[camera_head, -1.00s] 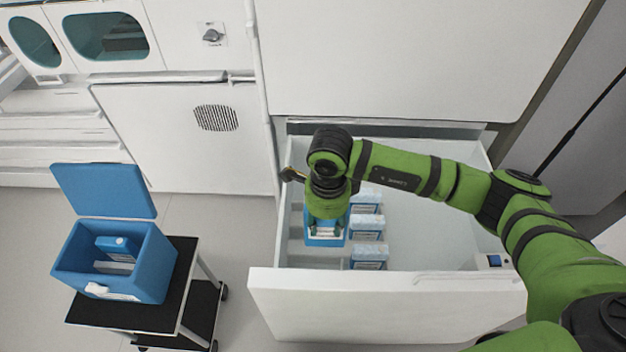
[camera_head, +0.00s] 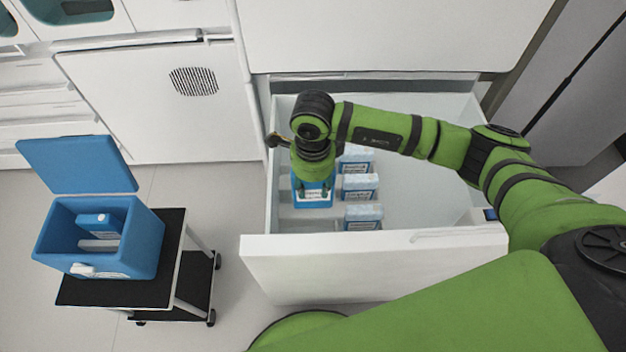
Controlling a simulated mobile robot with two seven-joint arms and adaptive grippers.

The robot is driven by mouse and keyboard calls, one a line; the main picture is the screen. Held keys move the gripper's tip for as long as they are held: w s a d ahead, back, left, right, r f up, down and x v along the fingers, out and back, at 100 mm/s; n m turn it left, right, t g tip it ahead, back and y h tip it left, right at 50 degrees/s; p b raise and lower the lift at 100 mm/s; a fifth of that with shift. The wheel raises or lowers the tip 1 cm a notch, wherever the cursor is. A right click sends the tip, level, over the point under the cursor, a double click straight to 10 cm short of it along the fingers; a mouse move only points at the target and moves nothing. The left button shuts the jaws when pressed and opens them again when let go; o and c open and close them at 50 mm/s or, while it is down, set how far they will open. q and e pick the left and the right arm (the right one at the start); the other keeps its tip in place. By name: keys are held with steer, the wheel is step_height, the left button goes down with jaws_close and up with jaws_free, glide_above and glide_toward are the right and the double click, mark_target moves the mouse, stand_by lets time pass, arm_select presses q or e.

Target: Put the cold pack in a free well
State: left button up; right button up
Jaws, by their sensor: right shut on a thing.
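My right gripper (camera_head: 313,187) points down into the open drawer (camera_head: 375,265) and is shut on a blue cold pack (camera_head: 313,202) with a white label. The arm and gripper hide the top of this pack. It is on the left side of the drawer, left of a column of frosted packs. Another blue pack (camera_head: 98,225) is inside the open blue cool box (camera_head: 130,246) at the left. I cannot tell which box wells are free. My left gripper is not in view.
Frosted packs stand in the drawer (camera_head: 358,187), (camera_head: 363,217), with its right part clear. The cool box, lid (camera_head: 77,165) raised, stands on a black-topped cart (camera_head: 120,292). Floor shows between cart and drawer.

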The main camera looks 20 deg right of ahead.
mark_target(312, 207)
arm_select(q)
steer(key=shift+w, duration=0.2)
arm_select(e)
steer(key=shift+w, duration=0.1)
